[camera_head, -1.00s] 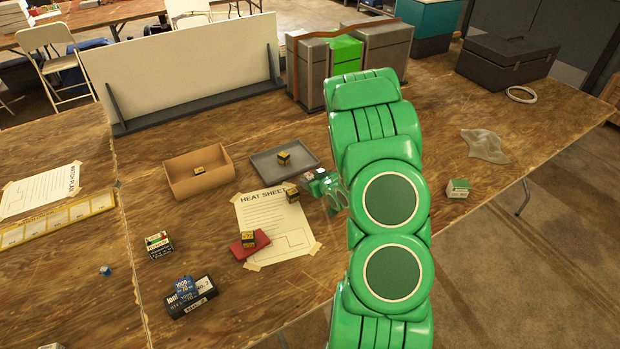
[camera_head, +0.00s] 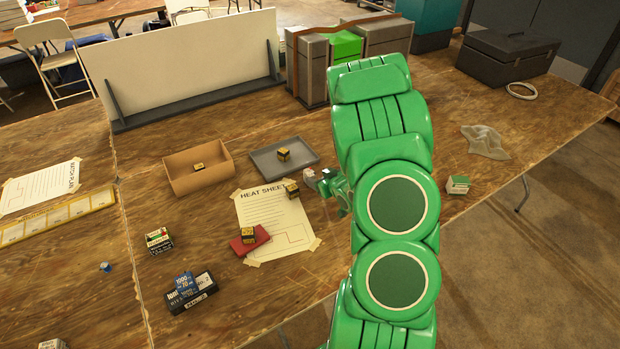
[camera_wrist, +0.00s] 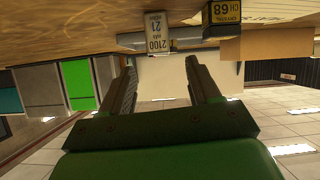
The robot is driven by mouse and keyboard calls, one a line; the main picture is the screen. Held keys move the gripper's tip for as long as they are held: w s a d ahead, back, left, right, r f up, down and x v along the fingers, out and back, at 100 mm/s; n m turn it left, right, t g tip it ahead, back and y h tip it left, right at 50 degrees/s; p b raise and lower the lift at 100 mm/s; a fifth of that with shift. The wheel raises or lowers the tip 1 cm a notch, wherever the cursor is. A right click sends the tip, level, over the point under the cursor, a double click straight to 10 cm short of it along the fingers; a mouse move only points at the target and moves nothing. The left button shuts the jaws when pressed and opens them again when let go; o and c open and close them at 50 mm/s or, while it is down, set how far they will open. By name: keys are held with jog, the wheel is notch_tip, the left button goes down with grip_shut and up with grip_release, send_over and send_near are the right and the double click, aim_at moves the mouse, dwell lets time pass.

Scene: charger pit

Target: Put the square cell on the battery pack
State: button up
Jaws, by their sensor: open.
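My gripper (camera_wrist: 160,62) is open and empty in the wrist view, which is upside down. Just beyond its fingertips stands a small pale square cell (camera_wrist: 156,32) marked 2100 and 21. In the head view the gripper (camera_head: 328,182) is low over the table, just right of the heat sheet, and a small pale block (camera_head: 309,173), likely this cell, stands at its left. Contact cannot be told. A black holder marked NO. 2 (camera_head: 203,292), possibly the battery pack, lies at the front left with blue cells (camera_head: 184,284) on it.
A black-and-yellow crystal box (camera_wrist: 222,18) stands close beside the cell. A grey tray (camera_head: 262,172), cardboard box (camera_head: 172,180) and red block (camera_head: 262,235) are nearby. Grey and green strapped blocks (camera_head: 312,75) stand behind.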

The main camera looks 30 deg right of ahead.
notch_tip(320, 180, up, 10)
jog(key=w+d+f+m+g+h, duration=0.1)
jog(key=w+d+g+h, duration=0.1)
jog(key=d+g, duration=0.3)
jog(key=w+d+f+g+h, duration=0.2)
jog(key=w+d+h, duration=0.1)
jog(key=d, duration=0.4)
notch_tip(320, 180, up, 2)
jog(key=r+g+y, duration=0.1)
jog(key=g+y, duration=0.4)
jog(key=g, duration=0.1)
send_over(310, 172)
jog(key=shift+a+f, duration=0.15)
jog(key=shift+f, duration=1.9)
jog(key=shift+a+f, duration=0.15)
jog(key=shift+f, duration=1.9)
jog(key=shift+w+d+f, duration=0.1)
jog(key=shift+d+f, duration=0.05)
jog(key=shift+f, duration=1.15)
jog(key=shift+d+f, duration=0.1)
jog(key=shift+f, duration=1.15)
grip_shut()
